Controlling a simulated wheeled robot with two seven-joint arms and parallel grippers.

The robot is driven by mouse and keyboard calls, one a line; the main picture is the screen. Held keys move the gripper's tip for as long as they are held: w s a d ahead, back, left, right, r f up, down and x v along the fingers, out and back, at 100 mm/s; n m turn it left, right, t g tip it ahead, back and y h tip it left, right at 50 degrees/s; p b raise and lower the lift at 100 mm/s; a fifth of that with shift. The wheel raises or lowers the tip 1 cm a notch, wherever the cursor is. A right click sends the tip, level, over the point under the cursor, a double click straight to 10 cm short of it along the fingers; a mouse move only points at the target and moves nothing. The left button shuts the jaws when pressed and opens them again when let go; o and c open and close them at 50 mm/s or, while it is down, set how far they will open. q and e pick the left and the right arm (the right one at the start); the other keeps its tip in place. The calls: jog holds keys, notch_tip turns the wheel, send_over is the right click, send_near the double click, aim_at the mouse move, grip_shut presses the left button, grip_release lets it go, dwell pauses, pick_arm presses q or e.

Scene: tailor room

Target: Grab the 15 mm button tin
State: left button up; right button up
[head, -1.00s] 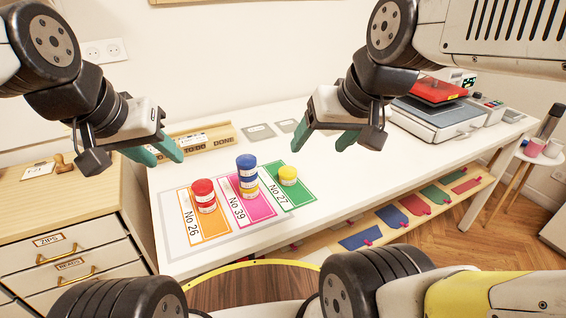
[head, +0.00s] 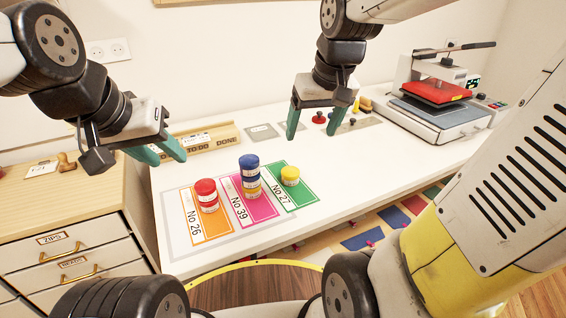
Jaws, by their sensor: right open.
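Small round tins stand on three coloured cards; their label sizes are too small to read. Red tins (head: 207,197) are stacked on the orange No 26 card (head: 214,229). A stack with blue tins (head: 249,163) on top and a yellowish one at the bottom stands on the pink No 39 card (head: 262,211). A single yellow tin (head: 290,176) sits on the green No 27 card (head: 303,193). My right gripper (head: 313,132) is open and empty, pointing down above the table behind the yellow tin. My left gripper (head: 159,153) is open and empty, left of and behind the red tins.
The cards lie on the white table (head: 370,170). A TO DO/DONE wooden rack (head: 220,136) stands at the back. A heat press (head: 435,100) stands at the back right. A wooden drawer cabinet (head: 60,225) is at left.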

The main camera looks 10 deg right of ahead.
jog(key=w+a+f+n+g, duration=0.1)
jog(key=w+f+g, duration=0.1)
jog(key=w+f, duration=0.6)
jog(key=n+g+h, duration=0.1)
jog(key=g, duration=0.1)
send_over(290, 171)
notch_tip(290, 171, down, 8)
jog(key=shift+r, duration=0.2)
notch_tip(290, 171, down, 8)
jog(key=shift+d+r, duration=0.1)
jog(key=c, duration=1.5)
jog(key=shift+c, duration=0.2)
jog(key=shift+r, duration=0.1)
